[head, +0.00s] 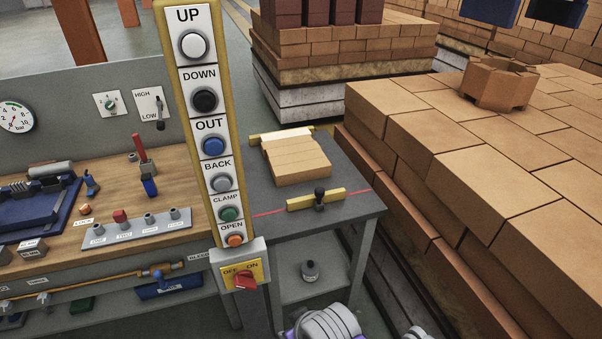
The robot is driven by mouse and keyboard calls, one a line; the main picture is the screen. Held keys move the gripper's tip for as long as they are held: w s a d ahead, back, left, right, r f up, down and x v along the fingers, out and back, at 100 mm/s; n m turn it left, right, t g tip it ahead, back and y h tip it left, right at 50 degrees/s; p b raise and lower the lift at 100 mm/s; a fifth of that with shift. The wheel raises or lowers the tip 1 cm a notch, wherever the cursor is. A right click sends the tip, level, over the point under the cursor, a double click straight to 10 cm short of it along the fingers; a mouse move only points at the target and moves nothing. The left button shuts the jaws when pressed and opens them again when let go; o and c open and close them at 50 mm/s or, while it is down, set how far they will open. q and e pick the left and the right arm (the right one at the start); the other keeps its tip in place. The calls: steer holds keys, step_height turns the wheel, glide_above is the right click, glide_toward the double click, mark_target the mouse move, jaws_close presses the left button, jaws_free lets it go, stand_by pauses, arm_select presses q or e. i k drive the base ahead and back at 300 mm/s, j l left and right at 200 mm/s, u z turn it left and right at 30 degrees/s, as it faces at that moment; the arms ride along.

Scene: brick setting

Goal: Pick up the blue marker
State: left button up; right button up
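I cannot clearly pick out a blue marker. A small upright blue piece (150,187) stands on the wooden workbench (185,185), just below a dark holder with a red stick (138,146) rising from it. Another small dark blue item (91,183) is on the bench to its left. Either is too small to name surely. Neither of my grippers can be made out. White and purple rounded parts, which look like mine, show at the bottom edge, well below and right of the bench items.
A tall yellow button post (170,75) stands in front of the bench's right end. A grey table (352,210) with tan bricks (297,160) is beside it. Stacked bricks (480,185) fill the right. A grey valve strip (136,228) lies along the bench front.

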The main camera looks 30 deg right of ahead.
mark_target(149, 183)
steer(key=i+j+u, duration=0.25)
steer(key=i, duration=0.25)
steer(key=i+j+u, duration=0.25)
steer(key=i, duration=0.25)
steer(key=i+l, duration=0.1)
steer(key=i, duration=0.3)
steer(key=u, duration=0.05)
